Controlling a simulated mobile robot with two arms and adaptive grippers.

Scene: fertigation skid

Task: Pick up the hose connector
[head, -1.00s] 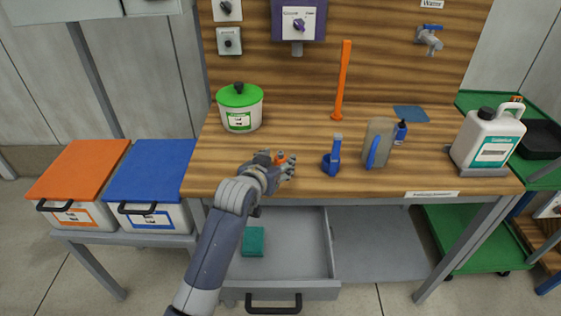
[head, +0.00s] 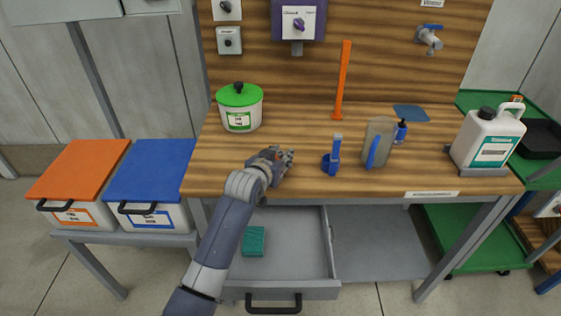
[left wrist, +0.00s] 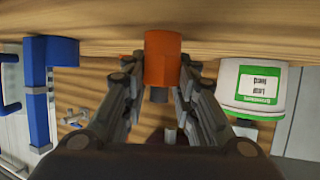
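The hose connector (left wrist: 161,60) is a short orange cylinder with a dark grey stub. It shows in the left wrist view, where the bench appears at the top of the picture. My left gripper (left wrist: 160,75) has one finger on each side of it, and the fingers look spread with narrow gaps; contact is not clear. In the head view my left gripper (head: 287,158) is low over the front left of the wooden bench (head: 310,185), and it hides the connector. My right gripper is not in view.
A green-lidded pot (head: 240,108) stands behind my left gripper. A blue upright tool (head: 334,156) and a grey-blue block (head: 379,143) stand to its right. Below the bench front, an open drawer (head: 292,220) holds a green block (head: 253,241). A white jug (head: 489,138) is far right.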

